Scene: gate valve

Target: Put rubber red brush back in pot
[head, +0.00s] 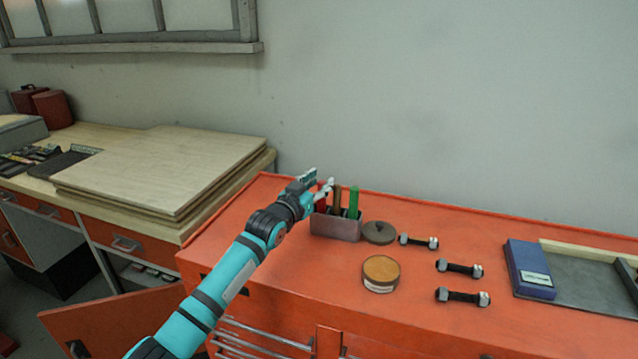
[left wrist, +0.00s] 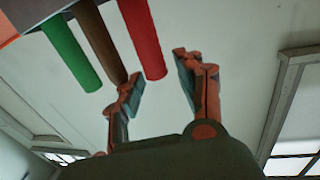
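A small grey-brown pot (head: 336,228) stands on the red cabinet top. A red brush handle (head: 321,205), a brown one (head: 337,199) and a green one (head: 353,202) stand upright in it. My left gripper (head: 325,186) is at the top of the red handle, partly hiding it. In the left wrist view, the fingers of my left gripper (left wrist: 160,90) are spread apart. The end of the red handle (left wrist: 148,45) lies between the fingertips, with a gap on the right; contact on the left is unclear. My right gripper is out of view.
A round dark lid (head: 379,232), a round tin with a tan top (head: 381,272) and several dark bolts (head: 460,268) lie right of the pot. A blue box (head: 529,269) sits by a grey tray (head: 590,290). The wall (head: 450,100) is close behind.

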